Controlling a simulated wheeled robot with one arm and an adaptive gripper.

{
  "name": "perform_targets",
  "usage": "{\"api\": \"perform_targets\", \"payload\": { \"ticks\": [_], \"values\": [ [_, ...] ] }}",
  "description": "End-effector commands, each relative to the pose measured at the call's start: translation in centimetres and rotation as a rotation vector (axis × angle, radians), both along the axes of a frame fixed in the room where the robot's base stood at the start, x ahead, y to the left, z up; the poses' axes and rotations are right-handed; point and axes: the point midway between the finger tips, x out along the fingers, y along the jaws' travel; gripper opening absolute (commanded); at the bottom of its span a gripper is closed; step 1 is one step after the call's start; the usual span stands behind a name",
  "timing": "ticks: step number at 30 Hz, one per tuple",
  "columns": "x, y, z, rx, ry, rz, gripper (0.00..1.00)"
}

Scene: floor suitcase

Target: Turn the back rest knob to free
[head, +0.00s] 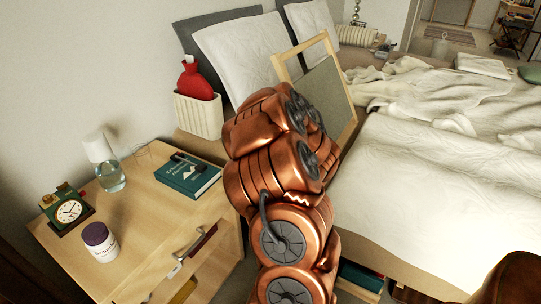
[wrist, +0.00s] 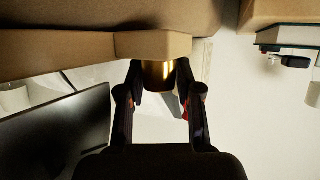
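A brass-coloured knob (wrist: 158,74) sits against a pale wooden block (wrist: 152,45) in the wrist view. My gripper (wrist: 160,78) has one dark finger on each side of the knob, with the fingertips close to it. I cannot tell whether the fingers press on it. A grey back rest panel in a pale wooden frame (head: 323,88) leans beside the bed in the head view. In the head view my copper-coloured arm hides the gripper, the knob and the lower part of the panel. The knob's setting cannot be read.
The bed (head: 440,180) with white covers is at the right. A wooden nightstand (head: 135,215) at the left bears a clock (head: 69,211), a jar (head: 100,242), a carafe (head: 110,176) and a green book (head: 188,178). Its drawer is open. A dark flat panel (wrist: 60,130) shows in the wrist view.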

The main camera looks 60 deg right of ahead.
Motion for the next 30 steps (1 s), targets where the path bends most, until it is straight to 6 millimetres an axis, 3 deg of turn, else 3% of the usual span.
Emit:
{"api": "perform_targets", "payload": {
  "ticks": [6, 17, 30],
  "values": [
    [0.1, 0.0, 0.1, -0.002, -0.004, 0.000, 0.56],
    [-0.2, 0.0, 0.4, -0.004, -0.005, -0.001, 0.56],
    [-5.3, 2.2, 2.7, -0.005, -0.005, -0.004, 0.56]
  ]
}}
